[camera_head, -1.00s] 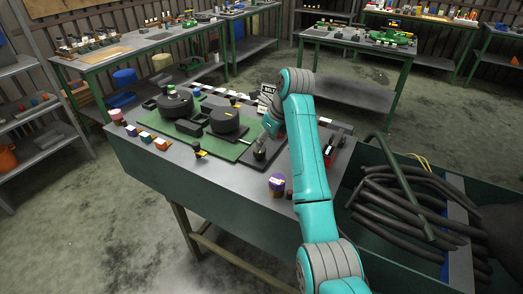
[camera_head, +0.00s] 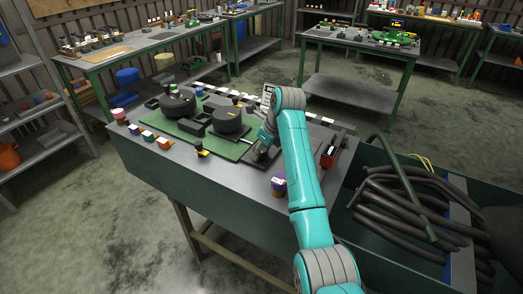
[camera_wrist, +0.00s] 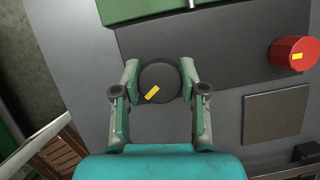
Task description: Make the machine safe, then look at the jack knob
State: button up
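My gripper (camera_wrist: 160,72) is over the workbench, pointing down at a round black knob (camera_wrist: 158,86) with a yellow mark. In the wrist view the knob lies between the two spread fingers, one on each side. I cannot tell whether the fingers touch it. The yellow mark is tilted, running from lower left to upper right. A red round button (camera_wrist: 294,53) with a small yellow mark is to the right of the gripper, clear of it. In the head view my gripper (camera_head: 264,140) hides most of the knob area. I cannot tell which part is the jack knob.
Two black round parts (camera_head: 176,102) (camera_head: 228,121) stand on a green plate (camera_head: 161,126). A purple-topped jar (camera_head: 279,186) is near the bench's front edge. A red box (camera_head: 328,157) stands right of my arm. A bin (camera_head: 366,152) with black hoses (camera_head: 398,202) adjoins the right.

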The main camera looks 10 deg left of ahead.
jog(key=shift+n, duration=0.3)
jog(key=shift+c, duration=0.3)
jog(key=n+g, duration=0.1)
jog(key=n, duration=0.3)
jog(key=shift+g+y, duration=0.4)
jog(key=shift+n+g, duration=0.8)
jog(key=shift+n, duration=1.3)
jog(key=o, duration=1.1)
jog(key=shift+o, duration=0.2)
jog(key=v, duration=1.2)
